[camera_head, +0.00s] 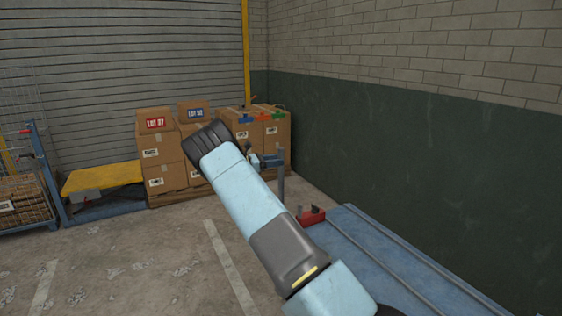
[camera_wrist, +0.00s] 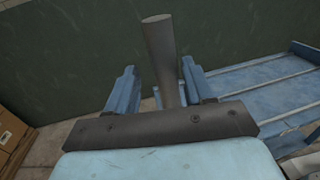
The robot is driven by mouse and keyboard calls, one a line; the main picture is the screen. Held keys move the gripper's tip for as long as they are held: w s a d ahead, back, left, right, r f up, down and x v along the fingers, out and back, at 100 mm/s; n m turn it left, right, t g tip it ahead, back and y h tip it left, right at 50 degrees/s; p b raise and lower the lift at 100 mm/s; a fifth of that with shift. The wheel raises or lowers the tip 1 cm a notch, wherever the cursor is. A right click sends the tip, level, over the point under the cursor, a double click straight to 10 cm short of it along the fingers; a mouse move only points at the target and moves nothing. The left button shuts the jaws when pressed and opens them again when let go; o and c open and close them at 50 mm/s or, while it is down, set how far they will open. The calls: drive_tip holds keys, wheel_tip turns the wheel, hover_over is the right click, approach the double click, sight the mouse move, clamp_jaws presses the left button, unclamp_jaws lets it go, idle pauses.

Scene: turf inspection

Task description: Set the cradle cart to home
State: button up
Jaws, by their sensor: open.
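My gripper (camera_wrist: 158,66) is open, with a blue finger on each side of a grey round bar (camera_wrist: 160,45). The bar stands between the fingers and rises past their tips; I cannot tell whether they touch it. In the head view my gripper (camera_head: 266,160) is partly hidden behind my arm, near the top of a blue-grey post (camera_head: 281,186). A blue bench with two rails (camera_head: 385,262) runs toward the lower right, and it also shows in the wrist view (camera_wrist: 262,88). A small red block-like part (camera_head: 311,216) sits at its far end. I cannot tell which part is the cradle cart.
Stacked cartons (camera_head: 165,160) stand on a pallet before the shutter (camera_head: 150,60). A yellow-topped platform (camera_head: 102,178) and a wire cage cart (camera_head: 25,200) stand at left. A green and brick wall (camera_head: 430,150) closes the right side. The concrete floor (camera_head: 130,265) is open at front left.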

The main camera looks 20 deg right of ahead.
drive_tip(key=w+a, duration=0.1)
drive_tip(key=a, duration=1)
drive_tip(key=shift+a, duration=0.25)
drive_tip(key=shift+w, duration=0.1)
